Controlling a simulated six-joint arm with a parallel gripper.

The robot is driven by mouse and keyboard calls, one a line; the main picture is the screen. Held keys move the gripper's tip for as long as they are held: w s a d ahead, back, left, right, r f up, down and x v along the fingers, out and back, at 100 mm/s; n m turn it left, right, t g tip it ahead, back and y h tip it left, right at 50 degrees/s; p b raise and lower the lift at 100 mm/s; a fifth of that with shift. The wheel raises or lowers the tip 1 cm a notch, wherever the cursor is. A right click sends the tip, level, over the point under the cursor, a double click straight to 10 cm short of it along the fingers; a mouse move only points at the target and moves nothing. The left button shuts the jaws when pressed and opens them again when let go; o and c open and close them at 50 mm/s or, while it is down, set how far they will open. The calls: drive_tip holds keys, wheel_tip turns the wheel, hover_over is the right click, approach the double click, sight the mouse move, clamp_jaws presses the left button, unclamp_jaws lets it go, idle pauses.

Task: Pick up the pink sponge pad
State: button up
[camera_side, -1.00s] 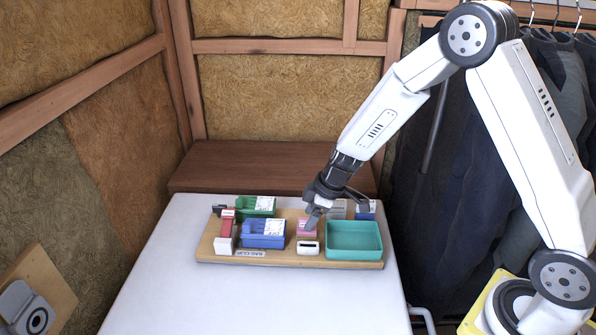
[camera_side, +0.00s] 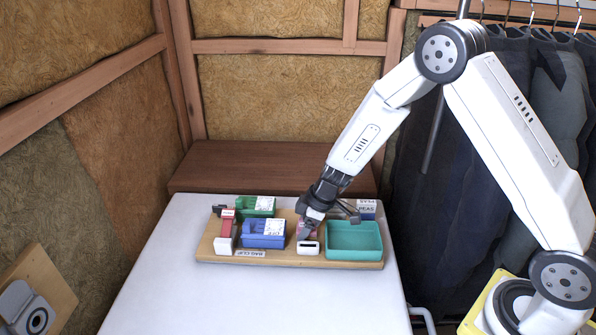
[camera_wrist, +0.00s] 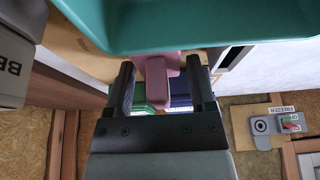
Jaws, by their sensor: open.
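The pink sponge pad (camera_wrist: 157,72) shows in the wrist view between the two fingers of my gripper (camera_wrist: 161,72). The fingers are open, with a small gap on each side of the pad. In the side view my gripper (camera_side: 306,231) is low over the wooden board, behind the small white box. There only slivers of pink (camera_side: 314,226) show past the gripper, which hides most of the pad. I cannot tell how deep the fingertips reach beside it.
The wooden board (camera_side: 215,247) carries a teal tray (camera_side: 355,253) right of my gripper, a white box (camera_side: 308,248) in front, a blue bin (camera_side: 263,241), a green bin (camera_side: 244,205) and a red-and-white item (camera_side: 226,229) to the left. The white table (camera_side: 160,290) in front is clear.

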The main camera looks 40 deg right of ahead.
clamp_jaws()
drive_tip(key=shift+r, duration=0.2)
drive_tip(key=shift+r, duration=0.85)
drive_tip(key=s+r, duration=1.1)
drive_tip(key=s, duration=0.3)
drive_tip(key=shift+d, duration=0.45)
